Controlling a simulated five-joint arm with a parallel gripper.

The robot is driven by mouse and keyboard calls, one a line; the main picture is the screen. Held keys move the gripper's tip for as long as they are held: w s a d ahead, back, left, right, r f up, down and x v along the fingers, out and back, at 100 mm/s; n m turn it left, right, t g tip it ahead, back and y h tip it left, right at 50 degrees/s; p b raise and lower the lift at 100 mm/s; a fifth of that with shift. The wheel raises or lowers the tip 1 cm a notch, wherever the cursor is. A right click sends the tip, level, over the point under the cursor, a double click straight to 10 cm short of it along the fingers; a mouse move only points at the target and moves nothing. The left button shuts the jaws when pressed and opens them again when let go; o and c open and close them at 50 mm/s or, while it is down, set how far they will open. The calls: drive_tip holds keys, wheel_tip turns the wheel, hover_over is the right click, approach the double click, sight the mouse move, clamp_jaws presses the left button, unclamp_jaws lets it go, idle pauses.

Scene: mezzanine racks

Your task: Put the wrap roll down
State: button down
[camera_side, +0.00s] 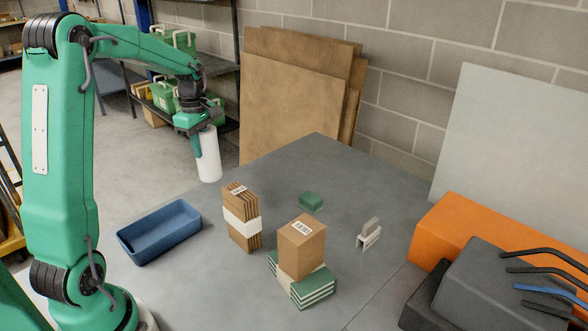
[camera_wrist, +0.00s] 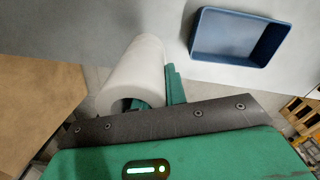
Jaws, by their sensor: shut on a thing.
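The white wrap roll (camera_side: 209,158) hangs upright in my gripper (camera_side: 204,150), high in the air at the table's far left edge in the side view. My gripper is shut on the roll; a green finger shows along its left side. In the wrist view the roll (camera_wrist: 133,72) points away from the camera, with its open end near the gripper (camera_wrist: 157,93). The grey table (camera_side: 345,180) lies below and to the right in the side view. The side view shows a gap under the roll; how far above the table it is, I cannot tell.
A blue tray (camera_side: 139,246), seemingly empty, sits at the table's left. Near the middle stand a banded cardboard bundle (camera_side: 236,205) and a brown box (camera_side: 301,252) on a green-and-white stack (camera_side: 311,290). A green block (camera_side: 311,201) and a grey holder (camera_side: 369,237) lie farther right.

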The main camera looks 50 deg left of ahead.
hover_over(206, 181)
drive_tip(key=shift+w+a+f, duration=0.1)
drive_tip(key=shift+a+f, duration=0.05)
drive_tip(key=shift+f, duration=0.6)
drive_tip(key=shift+w+a+f, duration=0.1)
drive_tip(key=shift+a+f, duration=0.05)
drive_tip(key=shift+f, duration=0.6)
drive_tip(key=shift+w+a+f, duration=0.1)
drive_tip(key=shift+a+f, duration=0.05)
drive_tip(key=shift+f, duration=0.6)
drive_tip(key=shift+f, duration=1.85)
drive_tip(key=shift+f, duration=0.15)
drive_tip(key=c, duration=1.4)
unclamp_jaws()
drive_tip(key=shift+s, duration=0.1)
drive_tip(key=shift+c, duration=0.2)
wheel_tip(206, 181, up, 12)
drive_tip(key=shift+r, duration=0.15)
